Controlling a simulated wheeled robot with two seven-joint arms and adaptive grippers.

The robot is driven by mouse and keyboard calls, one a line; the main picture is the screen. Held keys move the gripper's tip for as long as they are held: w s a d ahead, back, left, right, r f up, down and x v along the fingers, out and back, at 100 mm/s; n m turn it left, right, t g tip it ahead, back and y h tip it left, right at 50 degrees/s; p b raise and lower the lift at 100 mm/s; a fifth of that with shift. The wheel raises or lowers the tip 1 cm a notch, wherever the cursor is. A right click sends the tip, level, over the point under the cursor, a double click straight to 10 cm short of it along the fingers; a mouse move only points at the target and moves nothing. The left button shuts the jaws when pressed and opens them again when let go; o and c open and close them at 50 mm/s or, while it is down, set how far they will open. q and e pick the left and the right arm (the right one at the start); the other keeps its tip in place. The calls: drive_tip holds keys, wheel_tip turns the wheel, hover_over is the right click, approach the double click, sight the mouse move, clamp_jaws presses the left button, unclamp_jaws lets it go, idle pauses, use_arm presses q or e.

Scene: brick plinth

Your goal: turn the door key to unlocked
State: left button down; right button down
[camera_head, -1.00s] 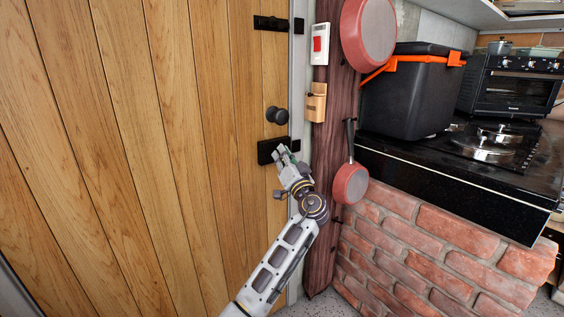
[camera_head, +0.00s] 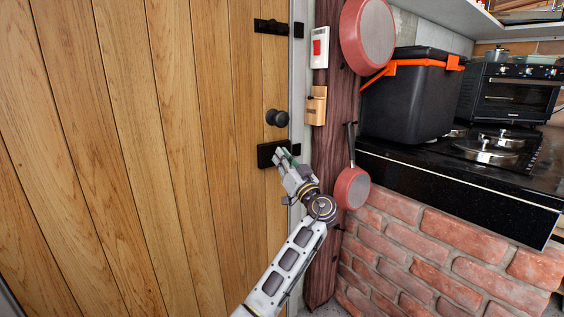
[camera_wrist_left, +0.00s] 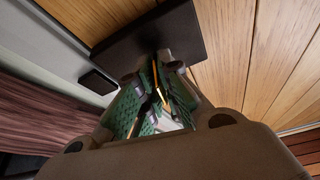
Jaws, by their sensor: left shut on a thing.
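The wooden door (camera_head: 180,130) is closed and fills the left half of the head view. A black lock box (camera_head: 265,155) sits near its right edge, below a round black knob (camera_head: 277,117). My left gripper (camera_head: 283,158) reaches up to the lock box from below right. In the left wrist view its green-padded fingers (camera_wrist_left: 156,108) are shut on a thin brass-coloured piece, the key (camera_wrist_left: 156,76), just in front of the black lock box (camera_wrist_left: 150,40). The fingers hide most of the key, and its turn angle is hard to tell. My right gripper is not in view.
A dark wooden post (camera_head: 328,180) stands right of the door, with a small red pan (camera_head: 351,188) hanging close to my left wrist. A brick plinth (camera_head: 420,245) carries a black counter with a black cool box (camera_head: 405,100). A black bolt (camera_head: 270,25) is higher on the door.

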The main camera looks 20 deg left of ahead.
use_arm(q)
drive_tip(key=shift+n+g+y, duration=0.6)
drive_tip(key=shift+n+g, duration=0.1)
drive_tip(key=shift+n, duration=1.1)
drive_tip(key=c, duration=1.6)
unclamp_jaws()
drive_tip(key=shift+c, duration=0.2)
drive_tip(key=v, duration=0.7)
drive_tip(key=shift+d+f, duration=0.2)
drive_tip(key=shift+r, duration=0.1)
